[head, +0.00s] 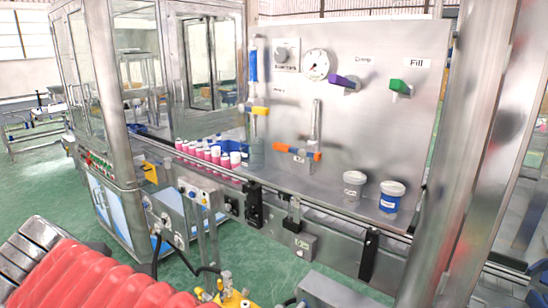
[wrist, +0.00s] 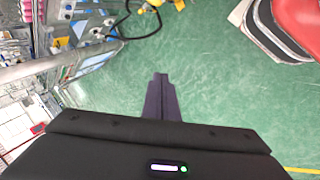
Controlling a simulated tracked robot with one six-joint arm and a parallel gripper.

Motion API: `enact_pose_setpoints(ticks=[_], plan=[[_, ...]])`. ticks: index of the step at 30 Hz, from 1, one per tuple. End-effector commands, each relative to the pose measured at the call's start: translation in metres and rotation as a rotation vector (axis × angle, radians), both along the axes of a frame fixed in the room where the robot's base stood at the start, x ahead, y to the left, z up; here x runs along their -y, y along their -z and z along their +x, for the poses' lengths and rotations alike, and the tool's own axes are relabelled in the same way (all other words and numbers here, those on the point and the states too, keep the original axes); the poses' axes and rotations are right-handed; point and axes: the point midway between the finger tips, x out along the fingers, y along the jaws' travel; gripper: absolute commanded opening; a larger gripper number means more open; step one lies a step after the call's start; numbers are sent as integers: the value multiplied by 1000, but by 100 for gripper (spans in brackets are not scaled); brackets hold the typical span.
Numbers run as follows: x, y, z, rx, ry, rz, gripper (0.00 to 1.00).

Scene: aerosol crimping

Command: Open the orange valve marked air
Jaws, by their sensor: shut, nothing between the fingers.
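In the head view, the orange valve handle (head: 298,151) sits low on the metal panel (head: 397,125), lying roughly crosswise at the foot of a vertical metal pipe. A small white label is at its middle, too small to read. My gripper is out of the head view. In the wrist view, my gripper (wrist: 160,76) points over green floor, with its dark fingers together and nothing between them. It is well apart from the panel. I cannot make out the orange valve in the wrist view.
The panel also bears a purple handle (head: 345,82), a green handle (head: 400,87), a gauge (head: 316,65) and a yellow handle (head: 256,110). Pink-and-white cans (head: 208,152) and two tubs (head: 391,196) stand on the conveyor ledge below. A steel column (head: 470,150) rises at right.

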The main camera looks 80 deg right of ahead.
Motion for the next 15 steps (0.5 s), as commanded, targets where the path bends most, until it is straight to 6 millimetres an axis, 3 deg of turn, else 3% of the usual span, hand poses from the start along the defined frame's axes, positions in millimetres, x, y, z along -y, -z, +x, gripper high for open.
enact_pose_setpoints(ticks=[3,9,15], plan=[[58,-35,-6,-132,-58,-204,0],[148,-101,-31,-440,-141,-506,0],[207,-158,-61,-736,-181,-676,0]])
